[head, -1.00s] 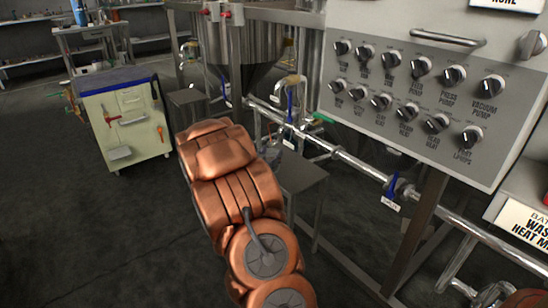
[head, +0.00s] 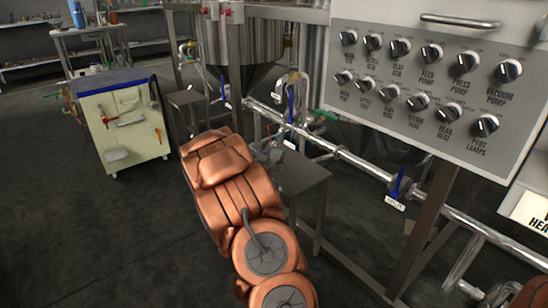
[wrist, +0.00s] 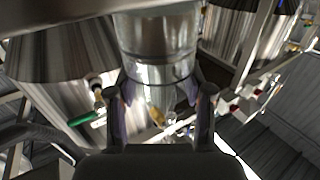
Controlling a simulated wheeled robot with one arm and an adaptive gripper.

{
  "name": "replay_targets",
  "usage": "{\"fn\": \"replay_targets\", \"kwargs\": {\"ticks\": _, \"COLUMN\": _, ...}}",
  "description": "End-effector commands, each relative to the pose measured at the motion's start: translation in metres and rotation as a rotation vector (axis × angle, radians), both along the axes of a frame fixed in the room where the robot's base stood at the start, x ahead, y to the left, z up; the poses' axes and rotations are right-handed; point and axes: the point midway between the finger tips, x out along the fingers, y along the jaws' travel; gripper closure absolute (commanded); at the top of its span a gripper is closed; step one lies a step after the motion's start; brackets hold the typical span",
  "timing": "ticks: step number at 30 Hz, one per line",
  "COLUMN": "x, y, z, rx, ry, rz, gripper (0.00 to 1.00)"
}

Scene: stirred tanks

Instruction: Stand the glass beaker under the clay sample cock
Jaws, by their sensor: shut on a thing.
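The clear glass beaker (wrist: 158,98) is between the two fingers of my gripper (wrist: 160,92) in the wrist view, which is shut on it. Bright metal shows through the glass, so its outline is hard to read. In the head view my copper arm hides most of the gripper and beaker. A sample cock with a blue handle (head: 291,104) hangs from the pipework just beyond the arm's end, over a small grey stand (head: 302,172). Another blue-handled cock (head: 224,90) is further left, by a second stand (head: 188,98). Their labels are too small to read, so I cannot tell which is clay.
A control panel (head: 425,80) with several knobs overhangs on the right. A steel pipe (head: 345,158) runs diagonally below it, with a blue-handled valve (head: 396,186). A cream tool cart (head: 130,125) stands left. A cone-bottomed tank (head: 248,45) is behind. Floor is clear at front left.

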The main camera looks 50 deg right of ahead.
Motion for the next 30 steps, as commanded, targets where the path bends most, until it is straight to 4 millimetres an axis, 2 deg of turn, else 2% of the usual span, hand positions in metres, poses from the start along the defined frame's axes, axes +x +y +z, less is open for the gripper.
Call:
{"fn": "replay_targets", "kwargs": {"ticks": 6, "x": 0.0, "y": 0.0, "z": -0.003, "rx": 0.0, "ry": 0.001, "rz": 0.0, "gripper": 0.93}}
{"fn": "replay_targets", "kwargs": {"ticks": 7, "x": 0.0, "y": 0.0, "z": -0.003, "rx": -0.001, "ry": 0.0, "rz": 0.0, "gripper": 0.47}}
{"fn": "replay_targets", "kwargs": {"ticks": 13, "x": 0.0, "y": 0.0, "z": -0.002, "rx": -0.001, "ry": 0.0, "rz": 0.0, "gripper": 0.26}}
{"fn": "replay_targets", "kwargs": {"ticks": 14, "x": 0.0, "y": 0.0, "z": -0.002, "rx": -0.001, "ry": 0.0, "rz": 0.0, "gripper": 0.24}}
{"fn": "replay_targets", "kwargs": {"ticks": 26, "x": 0.0, "y": 0.0, "z": 0.001, "rx": -0.001, "ry": 0.0, "rz": 0.0, "gripper": 0.24}}
{"fn": "replay_targets", "kwargs": {"ticks": 30, "x": -0.001, "y": 0.013, "z": 0.003, "rx": -0.002, "ry": -0.001, "rz": 0.002, "gripper": 0.24}}
